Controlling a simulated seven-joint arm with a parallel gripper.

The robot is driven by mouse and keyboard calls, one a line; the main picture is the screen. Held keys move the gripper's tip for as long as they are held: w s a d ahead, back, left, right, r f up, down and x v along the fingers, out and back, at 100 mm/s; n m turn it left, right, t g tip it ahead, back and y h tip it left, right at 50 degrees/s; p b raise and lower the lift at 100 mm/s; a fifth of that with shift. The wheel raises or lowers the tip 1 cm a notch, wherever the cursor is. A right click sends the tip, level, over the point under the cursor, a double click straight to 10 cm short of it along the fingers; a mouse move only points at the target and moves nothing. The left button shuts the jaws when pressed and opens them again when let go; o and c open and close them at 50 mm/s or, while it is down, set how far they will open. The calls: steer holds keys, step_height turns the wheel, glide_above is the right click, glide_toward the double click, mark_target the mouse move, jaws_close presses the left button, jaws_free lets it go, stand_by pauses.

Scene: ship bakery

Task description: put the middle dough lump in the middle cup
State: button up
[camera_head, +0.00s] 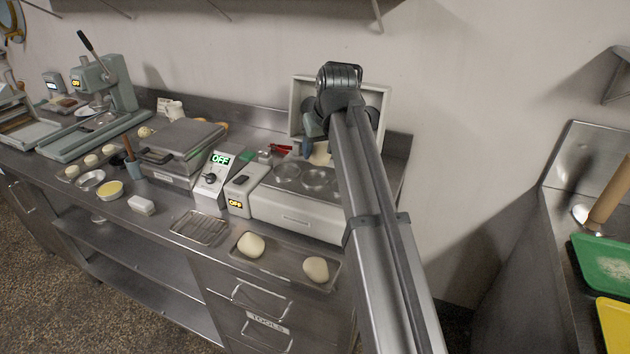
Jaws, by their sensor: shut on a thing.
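Two pale dough lumps lie on a metal tray (284,265) at the front of the counter: a left lump (252,245) and a right lump (316,268), with a bare gap between them. The machine with the cups (297,213) stands behind the tray with its lid raised. Two round cups show in its top, a left one (287,170) and one to its right (314,179); my arm hides the area further right. My gripper (312,150) is above the back of the cups, shut on a pale lump, the middle dough lump (321,155), mostly hidden by my wrist.
The raised lid (302,92) stands close behind my wrist. Small bowls and a white block (142,205) sit further left.

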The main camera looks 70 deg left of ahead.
steer(key=a, duration=0.1)
steer(key=a+r, duration=0.1)
steer(key=a, duration=0.1)
steer(key=shift+w+a+r, duration=0.15)
steer(key=shift+w+r, duration=0.05)
steer(key=shift+w, duration=0.15)
steer(key=shift+a, duration=0.2)
steer(key=shift+d+f+n, duration=0.15)
steer(key=shift+f+n, duration=0.15)
steer(key=shift+f, duration=4.7)
steer(key=shift+f, duration=0.15)
steer(key=o, duration=1.1)
steer(key=shift+c, duration=0.2)
steer(key=v, duration=1.2)
steer(key=shift+r, duration=0.2)
